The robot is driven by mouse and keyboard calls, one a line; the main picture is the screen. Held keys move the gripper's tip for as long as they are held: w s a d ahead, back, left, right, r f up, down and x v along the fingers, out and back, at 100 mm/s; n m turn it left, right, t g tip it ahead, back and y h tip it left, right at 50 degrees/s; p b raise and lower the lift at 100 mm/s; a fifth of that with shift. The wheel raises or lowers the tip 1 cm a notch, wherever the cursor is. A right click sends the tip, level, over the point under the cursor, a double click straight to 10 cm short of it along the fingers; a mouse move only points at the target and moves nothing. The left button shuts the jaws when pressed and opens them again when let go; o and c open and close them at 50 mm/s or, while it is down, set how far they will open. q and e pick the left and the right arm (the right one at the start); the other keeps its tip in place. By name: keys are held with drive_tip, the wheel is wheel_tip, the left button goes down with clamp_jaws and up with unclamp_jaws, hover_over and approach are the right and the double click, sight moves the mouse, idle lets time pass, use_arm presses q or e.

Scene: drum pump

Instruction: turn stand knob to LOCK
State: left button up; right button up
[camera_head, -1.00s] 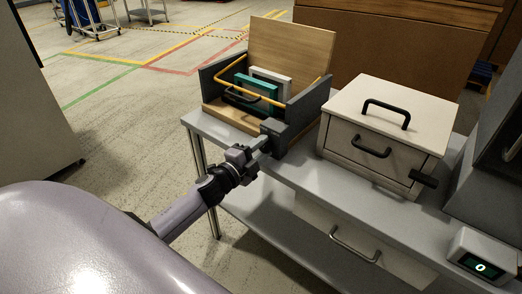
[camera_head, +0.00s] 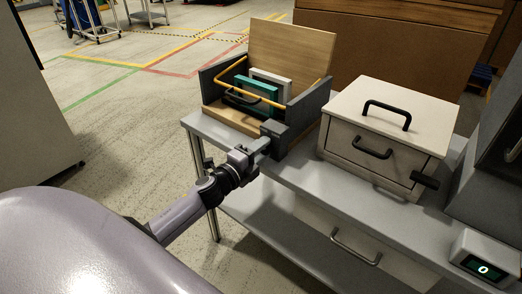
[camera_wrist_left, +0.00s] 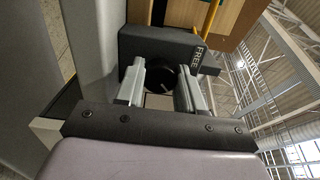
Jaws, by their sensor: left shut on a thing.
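The stand (camera_head: 212,88) is a wooden box with dark grey sides and a yellow bar, at the back left of the grey table. A dark grey block (camera_head: 275,132) sits at its front corner. In the left wrist view, the dark round stand knob (camera_wrist_left: 160,76) lies on this block, between my fingers. White letters reading FREE (camera_wrist_left: 195,56) show beside the knob. My left gripper (camera_head: 262,145) is shut on the knob, with one finger on each side in the wrist view (camera_wrist_left: 160,88). The knob's pointer direction is unclear. My right gripper is not in view.
A teal panel and a white panel stand inside the stand. A white box (camera_head: 345,110) with black handles stands to the right on the table (camera_head: 300,180). A small display (camera_head: 484,264) reads 0 at the front right. Open floor lies left of the table.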

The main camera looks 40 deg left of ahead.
use_arm(q)
drive_tip(key=o, duration=1)
drive_tip(key=shift+o, duration=0.2)
drive_tip(key=shift+s, duration=0.15)
drive_tip(key=s, duration=0.7)
drive_tip(key=shift+a, duration=0.25)
drive_tip(key=s+d+f+n+g+p, duration=0.2)
drive_tip(key=s+d+f+n+g, duration=0.1)
drive_tip(key=s+d+f+n, duration=0.2)
drive_tip(key=s+d+f+n+g+h+p, duration=0.1)
drive_tip(key=s+d+f+n+g+p, duration=0.2)
drive_tip(key=s+d+f+n, duration=0.3)
drive_tip(key=s+d+n+g, duration=0.1)
drive_tip(key=s+d+n, duration=0.3)
drive_tip(key=s, duration=0.4)
drive_tip(key=shift+f+n, duration=0.3)
drive_tip(key=shift+n, duration=0.5)
